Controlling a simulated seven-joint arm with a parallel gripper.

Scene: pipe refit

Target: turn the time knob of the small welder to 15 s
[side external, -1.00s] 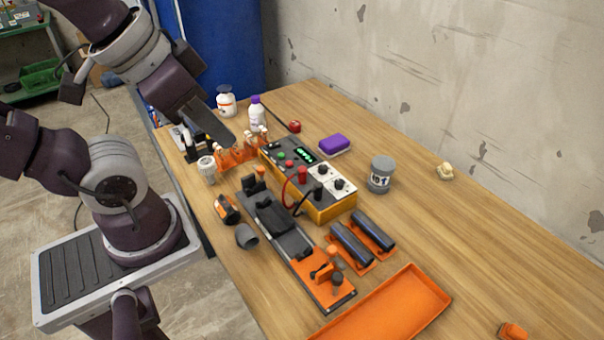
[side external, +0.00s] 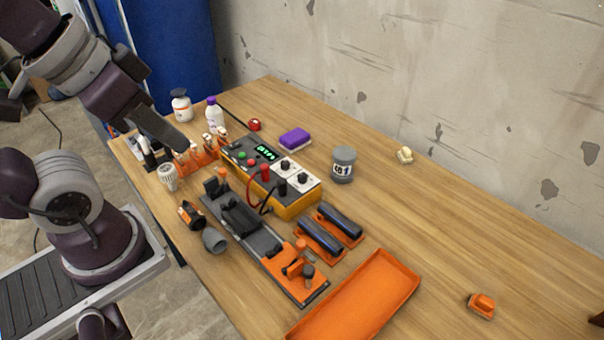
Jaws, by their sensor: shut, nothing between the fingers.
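The small welder (side external: 292,207) is a yellow-orange box with a dark top panel, mid-table. Its green display (side external: 267,152) is lit, but the digits are too small to read. Two black knobs sit on white dial plates at its right part: one farther back (side external: 285,166), one nearer (side external: 302,180). I cannot tell which is the time knob or where either points. My gripper (side external: 186,146) is at upper left, above the orange rack and left of the welder, apart from both knobs. It appears shut and empty; the fingers are hard to make out.
Red and black plugs with cables stand at the welder's front. A clamp rail (side external: 250,235) lies before it. Dark pipes on orange holders (side external: 320,238), an orange tray (side external: 365,300) and a grey jar (side external: 343,165) are to the right. The table's right back is mostly clear.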

